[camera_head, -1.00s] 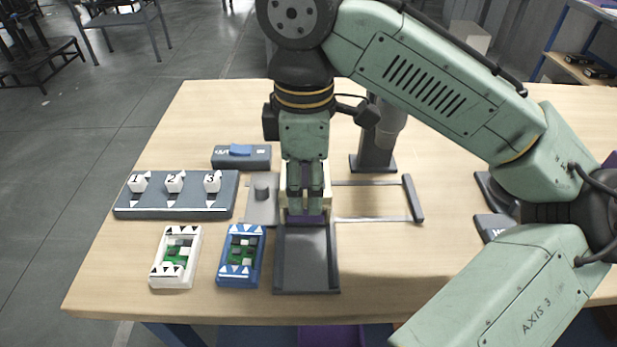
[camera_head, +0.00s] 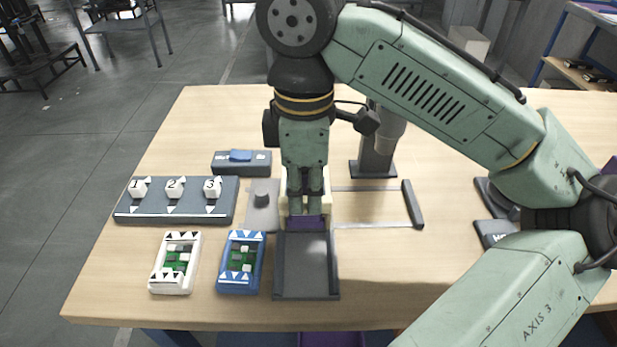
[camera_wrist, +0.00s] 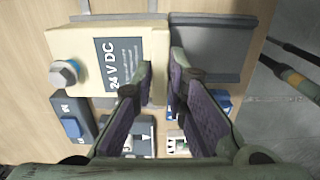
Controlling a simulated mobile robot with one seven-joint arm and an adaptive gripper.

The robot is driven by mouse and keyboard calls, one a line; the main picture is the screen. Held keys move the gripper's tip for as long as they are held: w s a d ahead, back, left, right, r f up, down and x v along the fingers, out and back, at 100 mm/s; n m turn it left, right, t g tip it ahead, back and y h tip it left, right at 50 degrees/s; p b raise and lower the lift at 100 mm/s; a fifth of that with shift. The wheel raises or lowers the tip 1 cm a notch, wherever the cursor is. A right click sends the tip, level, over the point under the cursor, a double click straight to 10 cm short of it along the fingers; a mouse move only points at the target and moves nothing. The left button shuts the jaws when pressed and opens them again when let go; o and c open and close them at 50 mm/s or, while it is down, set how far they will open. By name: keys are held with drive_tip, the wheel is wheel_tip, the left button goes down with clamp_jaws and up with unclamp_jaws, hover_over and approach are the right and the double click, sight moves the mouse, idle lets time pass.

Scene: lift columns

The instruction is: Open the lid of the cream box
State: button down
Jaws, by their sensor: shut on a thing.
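The cream box (camera_wrist: 82,45) bears a dark "24 V DC" label and a round knob with a blue part in the wrist view. In the head view only strips of the cream box (camera_head: 327,190) show behind my gripper (camera_head: 306,208). My gripper, also in the wrist view (camera_wrist: 163,72), points down at the box's near side. Its purple-padded fingers stand on both sides of a narrow cream part at the box's edge, seemingly the lid's edge, and are shut on it. The fingers hide the exact contact. The lid looks closed, as far as it shows.
A grey tray (camera_head: 306,268) lies in front of the box. A block numbered 1, 2, 3 (camera_head: 175,211), a white-framed unit (camera_head: 172,286) and a blue-framed unit (camera_head: 239,284) lie left. A grey rail frame (camera_head: 413,204) extends right.

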drive_tip(key=shift+w+p, duration=2.05)
drive_tip(key=shift+w, duration=2.5)
drive_tip(key=c, duration=1.6)
unclamp_jaws()
drive_tip(key=shift+c, duration=0.2)
drive_tip(key=shift+r, duration=0.15)
wheel_tip(320, 180, up, 4)
drive_tip(key=p, duration=0.5)
drive_tip(key=shift+r, duration=0.85)
drive_tip(key=shift+s, duration=0.1)
